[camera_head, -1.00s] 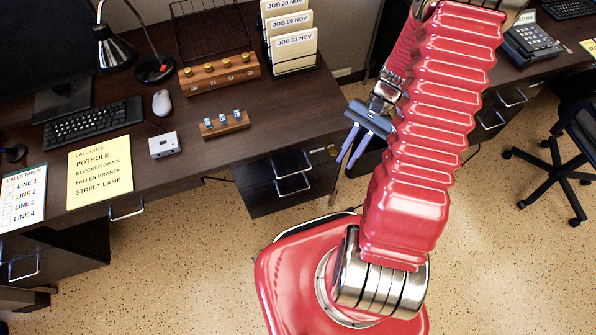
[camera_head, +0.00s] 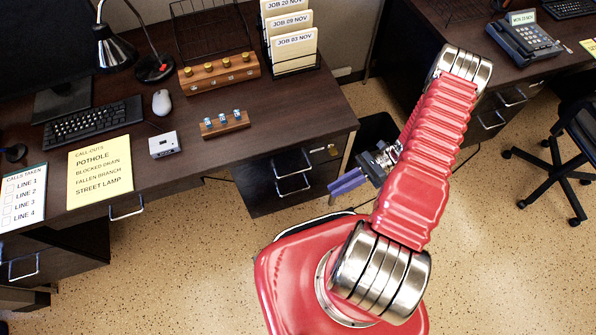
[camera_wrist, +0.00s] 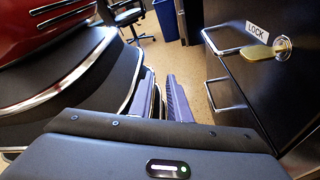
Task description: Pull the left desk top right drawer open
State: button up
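The left desk (camera_head: 290,110) has a dark pedestal at its right end. Its top right drawer (camera_head: 268,172) looks shut, with a silver bar handle (camera_head: 290,165). My gripper (camera_head: 346,182) is right of the pedestal, apart from the handles. Its purple fingers (camera_wrist: 163,95) look spaced apart and empty.
Another handle (camera_head: 293,184) sits just below the top one. A dark bin (camera_head: 376,130) stands between the desks, behind my gripper. The right desk (camera_head: 470,40) and an office chair (camera_head: 570,150) are to the right. Speckled floor (camera_head: 190,260) is clear in front.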

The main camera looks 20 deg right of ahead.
aim_at(296, 172)
notch_tip(296, 172, down, 5)
jog(key=a+m+t+y, duration=0.1)
jog(key=m+t+y, duration=0.15)
jog(key=m, duration=0.25)
jog(key=w+d+r+m+t+y, duration=0.1)
jog(key=w+d+m+t, duration=0.1)
jog(key=w+m+t, duration=0.3)
jog(key=shift+w+d+r+m+t+y, duration=0.25)
jog(key=shift+d+m+t+y, duration=0.1)
jog(key=shift+m, duration=0.65)
jog(key=x, duration=1.4)
jog(key=shift+s, duration=0.1)
grip_shut()
